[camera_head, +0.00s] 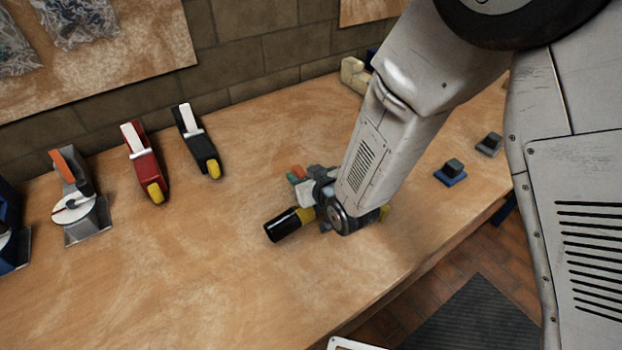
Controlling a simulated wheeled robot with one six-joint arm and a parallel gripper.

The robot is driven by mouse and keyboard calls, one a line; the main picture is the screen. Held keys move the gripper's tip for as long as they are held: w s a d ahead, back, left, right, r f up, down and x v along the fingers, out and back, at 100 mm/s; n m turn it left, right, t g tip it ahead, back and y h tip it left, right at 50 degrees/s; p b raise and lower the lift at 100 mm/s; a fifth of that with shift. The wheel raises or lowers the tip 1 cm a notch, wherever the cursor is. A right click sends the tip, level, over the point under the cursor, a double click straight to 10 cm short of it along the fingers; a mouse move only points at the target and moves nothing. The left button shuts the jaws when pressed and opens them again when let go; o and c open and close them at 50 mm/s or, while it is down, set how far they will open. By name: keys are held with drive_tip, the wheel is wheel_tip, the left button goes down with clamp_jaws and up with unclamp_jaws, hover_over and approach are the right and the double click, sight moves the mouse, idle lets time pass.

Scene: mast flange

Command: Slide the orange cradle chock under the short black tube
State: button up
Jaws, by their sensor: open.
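A short black tube (283,226) lies on the wooden bench in the middle of the head view, with a yellow part at its right end. My gripper (325,196) is low over the bench at the tube's right end. It is open, but my wrist hides most of its fingers. A small orange piece (298,171) shows just behind the gripper, next to green and white bits. It may be the orange cradle chock, but too little shows to be sure. I cannot tell whether anything lies between the fingers or touches the tube.
A tape dispenser (80,210) with an orange part, a red tool (146,165) and a black tool (199,145) stand at the left back. Small dark blocks (451,172) sit at the right near the bench edge. The bench (190,285) is clear at the front left.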

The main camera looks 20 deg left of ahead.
drive_tip(key=shift+w+a+f, duration=0.15)
drive_tip(key=shift+w+a, duration=0.1)
drive_tip(key=shift+w, duration=0.05)
clamp_jaws()
drive_tip(key=shift+s+d, duration=0.15)
idle(0.3)
unclamp_jaws()
